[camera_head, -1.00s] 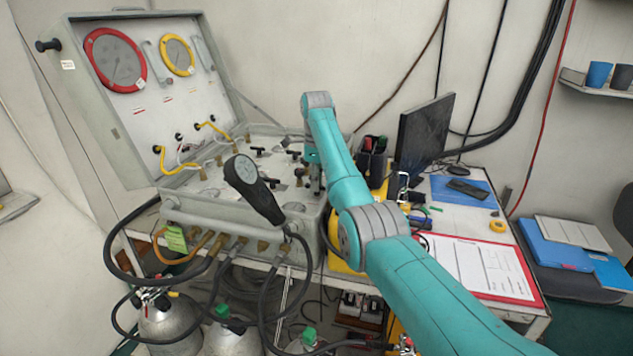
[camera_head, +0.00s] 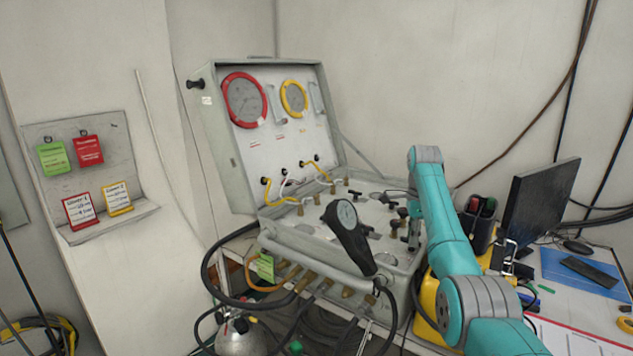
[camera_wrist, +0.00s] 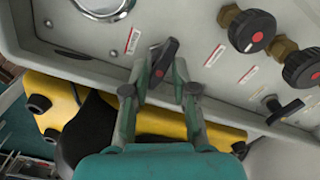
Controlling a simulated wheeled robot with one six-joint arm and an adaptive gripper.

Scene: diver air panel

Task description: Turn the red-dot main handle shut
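The red-dot main handle (camera_wrist: 163,59) is a short black lever with a red dot, on the grey panel in the wrist view. It stands slightly tilted from the picture's upright. My gripper (camera_wrist: 165,68) is open, with one finger on either side of the handle. Whether either finger touches it I cannot tell. In the head view my gripper (camera_head: 413,236) points down at the right end of the air panel (camera_head: 290,235), and the handle there is hidden.
Two black round knobs with red dots (camera_wrist: 254,31) (camera_wrist: 302,68) and another black lever (camera_wrist: 284,109) are right of the handle. A yellow case (camera_wrist: 165,122) lies below the panel edge. A handheld gauge (camera_head: 350,235) stands at the panel front; a monitor (camera_head: 540,205) is at right.

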